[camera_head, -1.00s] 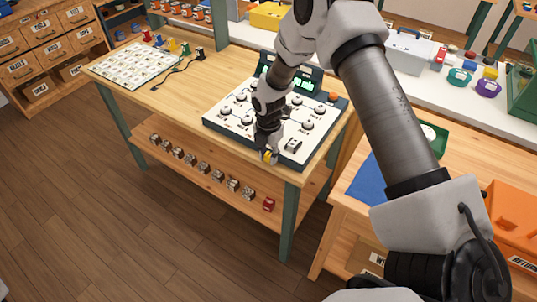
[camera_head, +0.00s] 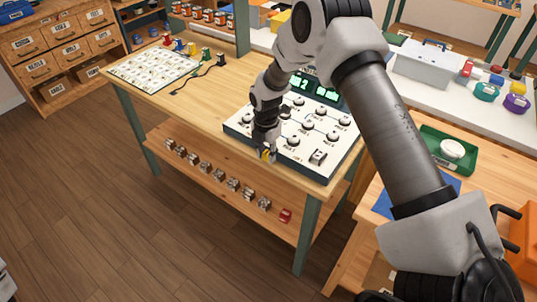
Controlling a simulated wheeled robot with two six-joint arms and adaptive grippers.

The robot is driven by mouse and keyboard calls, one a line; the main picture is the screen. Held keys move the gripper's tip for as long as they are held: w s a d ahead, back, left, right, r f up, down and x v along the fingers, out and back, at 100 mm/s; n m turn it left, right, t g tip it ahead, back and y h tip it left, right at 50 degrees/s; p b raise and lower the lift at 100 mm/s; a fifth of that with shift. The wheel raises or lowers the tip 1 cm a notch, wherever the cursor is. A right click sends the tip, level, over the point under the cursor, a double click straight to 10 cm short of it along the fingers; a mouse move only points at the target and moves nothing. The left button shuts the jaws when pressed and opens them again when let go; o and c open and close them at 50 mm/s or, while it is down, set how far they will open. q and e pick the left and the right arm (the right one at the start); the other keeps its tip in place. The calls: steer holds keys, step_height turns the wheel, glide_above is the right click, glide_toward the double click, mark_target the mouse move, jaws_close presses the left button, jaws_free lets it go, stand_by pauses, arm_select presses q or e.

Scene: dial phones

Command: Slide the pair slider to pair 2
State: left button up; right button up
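The dial panel (camera_head: 336,152) is a white-topped box with several dark round knobs and lit green displays (camera_head: 327,90) at its back. The left display appears to show a 2, but my arm partly covers it. My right gripper (camera_head: 267,153) points down at the panel's front edge, left of the middle. A small yellow piece (camera_head: 267,154) shows at its fingertips. I cannot tell whether it is the pair slider's handle or part of the gripper. The fingers are too small and dark to show whether they are open. My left gripper is out of view.
A white chart (camera_head: 153,68) and several coloured pegs lie on the table's left part, beside a black cable (camera_head: 200,78). Small blocks line the lower shelf (camera_head: 222,197). A green tray (camera_head: 447,150) stands to the right.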

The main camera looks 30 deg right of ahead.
mark_target(267, 153)
steer(key=shift+o, duration=1.1)
steer(key=shift+w+f, duration=0.1)
steer(key=shift+d, duration=0.15)
step_height(267, 153, up, 12)
steer(key=shift+s, duration=0.2)
